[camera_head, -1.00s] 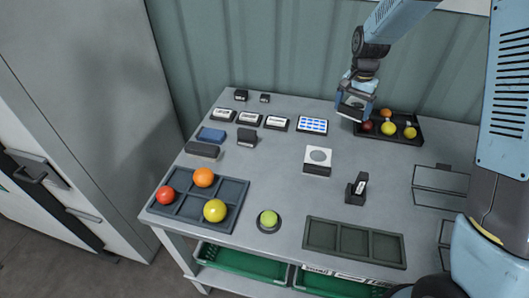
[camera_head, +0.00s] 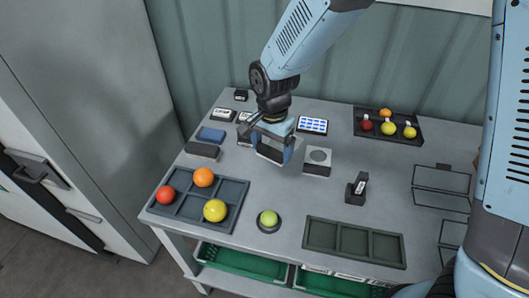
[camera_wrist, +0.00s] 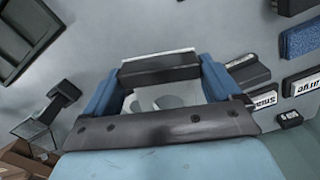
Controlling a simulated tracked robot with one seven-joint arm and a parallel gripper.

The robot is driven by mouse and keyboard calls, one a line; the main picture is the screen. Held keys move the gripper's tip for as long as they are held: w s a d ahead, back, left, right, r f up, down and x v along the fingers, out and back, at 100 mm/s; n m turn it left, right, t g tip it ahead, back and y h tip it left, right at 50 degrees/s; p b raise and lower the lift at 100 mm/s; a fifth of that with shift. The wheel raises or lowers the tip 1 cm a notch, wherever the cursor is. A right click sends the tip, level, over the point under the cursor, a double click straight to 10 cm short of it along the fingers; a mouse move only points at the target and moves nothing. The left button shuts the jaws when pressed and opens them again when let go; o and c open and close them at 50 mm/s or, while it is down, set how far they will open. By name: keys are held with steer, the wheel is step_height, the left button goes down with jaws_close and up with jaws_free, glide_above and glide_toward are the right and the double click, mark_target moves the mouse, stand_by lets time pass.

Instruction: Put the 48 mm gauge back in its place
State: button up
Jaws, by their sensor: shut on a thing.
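My gripper (camera_head: 272,148) is above the middle of the table, left of a white-topped block (camera_head: 318,157) with a grey disc. It is shut on a dark piece with a pale edge (camera_wrist: 158,67), which sits between the blue fingers in the wrist view. I take this to be the gauge, but no size marking on it can be read. It appears to be clear of the table. Labelled blocks (camera_head: 222,114) stand in a row at the back left; my gripper and arm partly cover the row. They also show at the right of the wrist view (camera_wrist: 300,85).
A blue pad (camera_head: 212,135) and dark blocks (camera_head: 202,151) lie left of my gripper. A fruit tray (camera_head: 233,215) is front left, an empty tray (camera_head: 345,258) front right, a black fruit tray (camera_head: 365,136) at the back. A black upright holder (camera_head: 356,190) stands to the right.

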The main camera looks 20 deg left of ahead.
mark_target(266, 182)
steer(key=shift+s+a+f, duration=0.1)
steer(key=shift+s+f, duration=0.3)
steer(key=shift+f, duration=1)
steer(key=shift+s+a+f, duration=0.15)
steer(key=shift+s+f, duration=0.25)
steer(key=shift+f, duration=1)
steer(key=shift+s+a+f, duration=0.1)
steer(key=shift+s+f, duration=0.3)
steer(key=shift+f, duration=1)
steer(key=shift+f, duration=0.3)
steer(key=o, duration=0.7)
steer(key=shift+o, duration=0.2)
step_height(266, 182, up, 7)
